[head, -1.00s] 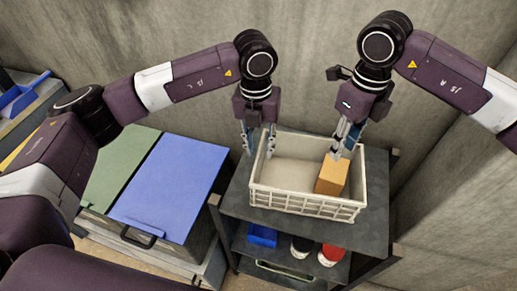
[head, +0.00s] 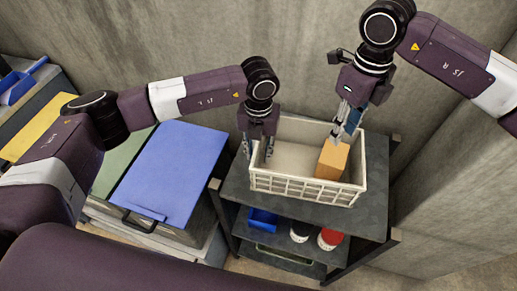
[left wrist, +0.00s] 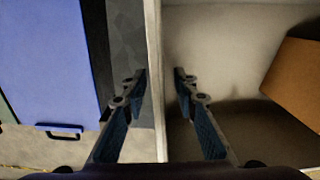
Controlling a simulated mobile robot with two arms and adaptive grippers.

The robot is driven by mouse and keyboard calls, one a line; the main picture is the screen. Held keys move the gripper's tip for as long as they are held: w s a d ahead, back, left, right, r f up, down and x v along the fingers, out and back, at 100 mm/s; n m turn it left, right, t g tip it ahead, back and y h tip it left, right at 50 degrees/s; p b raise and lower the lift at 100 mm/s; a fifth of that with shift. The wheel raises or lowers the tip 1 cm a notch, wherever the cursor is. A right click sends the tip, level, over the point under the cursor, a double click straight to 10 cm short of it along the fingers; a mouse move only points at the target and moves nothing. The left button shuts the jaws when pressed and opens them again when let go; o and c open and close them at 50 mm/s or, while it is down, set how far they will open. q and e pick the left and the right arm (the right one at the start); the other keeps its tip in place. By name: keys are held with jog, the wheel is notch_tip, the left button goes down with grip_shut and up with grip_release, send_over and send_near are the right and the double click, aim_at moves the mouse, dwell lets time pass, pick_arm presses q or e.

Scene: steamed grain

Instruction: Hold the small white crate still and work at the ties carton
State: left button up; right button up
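The small white crate (head: 308,187) stands on the top of a dark shelf unit. A tan carton, seemingly the ties carton (head: 333,160), stands inside at the crate's right; its orange-brown side shows in the left wrist view (left wrist: 294,78). My left gripper (head: 257,154) straddles the crate's left wall. In the left wrist view its fingers (left wrist: 160,77) are apart on either side of the wall (left wrist: 155,120), with gaps showing. My right gripper (head: 338,138) points down at the carton's top back edge. Its finger gap and any contact are unclear.
The dark shelf top (head: 232,190) has bare room left and right of the crate. Below are a blue bin (head: 262,220), and white and red items. A chest with a blue lid (head: 172,175) stands left. Grey walls close in behind and right.

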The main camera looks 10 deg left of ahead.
pick_arm(q)
jog(key=shift+c, duration=0.7)
grip_shut()
pick_arm(e)
jog(key=shift+o, duration=0.6)
